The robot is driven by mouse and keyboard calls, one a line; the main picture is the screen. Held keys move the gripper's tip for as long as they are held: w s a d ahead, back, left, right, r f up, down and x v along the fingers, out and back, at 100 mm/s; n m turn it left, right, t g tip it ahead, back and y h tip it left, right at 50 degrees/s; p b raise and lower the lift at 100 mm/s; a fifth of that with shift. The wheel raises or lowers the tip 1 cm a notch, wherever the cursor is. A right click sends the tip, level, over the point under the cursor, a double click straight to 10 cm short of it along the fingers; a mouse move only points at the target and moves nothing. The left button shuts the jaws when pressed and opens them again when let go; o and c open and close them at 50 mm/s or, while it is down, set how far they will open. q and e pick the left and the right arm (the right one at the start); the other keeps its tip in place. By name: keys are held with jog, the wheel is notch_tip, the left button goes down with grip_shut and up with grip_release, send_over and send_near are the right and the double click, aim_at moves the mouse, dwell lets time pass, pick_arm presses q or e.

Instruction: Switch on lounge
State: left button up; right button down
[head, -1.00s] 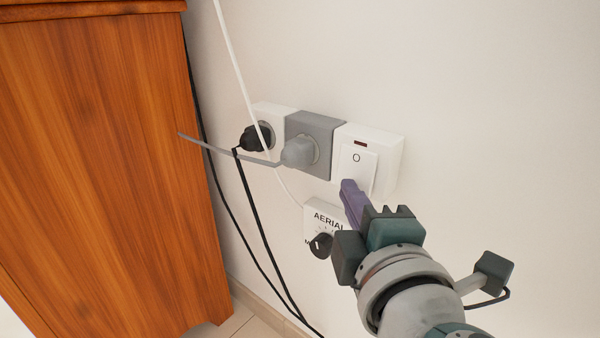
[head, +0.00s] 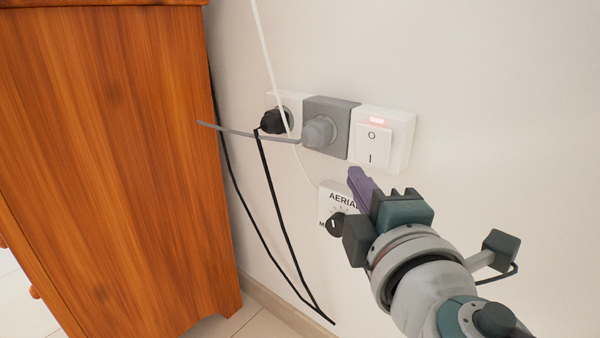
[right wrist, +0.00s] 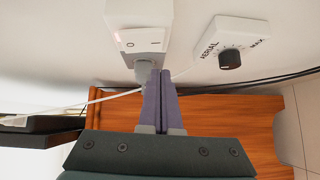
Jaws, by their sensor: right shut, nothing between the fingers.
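A white wall switch (head: 383,140) with a rocker marked O above and I below is at the right end of a row of wall fittings. The small indicator window (head: 376,121) above the rocker glows pinkish red. The switch also shows at the top of the right wrist view (right wrist: 140,42). My right gripper (head: 360,180) has its purple fingers shut together and empty. Its tips are just below the switch, apart from the rocker, in front of the aerial plate's upper right. The fingers show side by side in the right wrist view (right wrist: 161,78). My left gripper is out of view.
A grey socket (head: 338,112) with a grey plug (head: 318,131) and a white socket with a black plug (head: 277,121) adjoin the switch. The aerial plate (head: 328,205) has a black knob. Cables hang beside the wooden cabinet (head: 110,160). The wall at right is clear.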

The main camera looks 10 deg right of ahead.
jog(key=shift+s+a, duration=0.65)
jog(key=shift+s, duration=4.35)
jog(key=s+d+r+m+g+h+p, duration=0.1)
jog(key=s+d+r+m+g+p, duration=0.25)
jog(key=r+p, duration=0.65)
jog(key=s+d+r+m+g+h+p, duration=0.15)
jog(key=d+r+m+p, duration=0.3)
jog(key=r+p, duration=0.6)
jog(key=s+d+r+m+g+h+p, duration=0.1)
jog(key=s+d+r+m+g+p, duration=0.35)
jog(key=p, duration=0.85)
jog(key=s+a+r+m+g+y+p, duration=0.1)
jog(key=s+a+r+y+p, duration=0.15)
jog(key=r+p, duration=0.6)
jog(key=s+a+r+g+y+p, duration=0.2)
jog(key=a+r+p, duration=0.1)
jog(key=r+p, duration=0.55)
jog(key=s+a+r+m+g+y+p, duration=0.1)
jog(key=s+a+r+y+p, duration=0.15)
jog(key=r+p, duration=0.55)
pick_arm(q)
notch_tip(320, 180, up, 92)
jog(key=p, duration=3.4)
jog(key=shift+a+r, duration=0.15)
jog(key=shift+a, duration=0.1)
pick_arm(e)
notch_tip(320, 180, up, 33)
jog(key=h, duration=0.1)
jog(key=shift+a, duration=0.35)
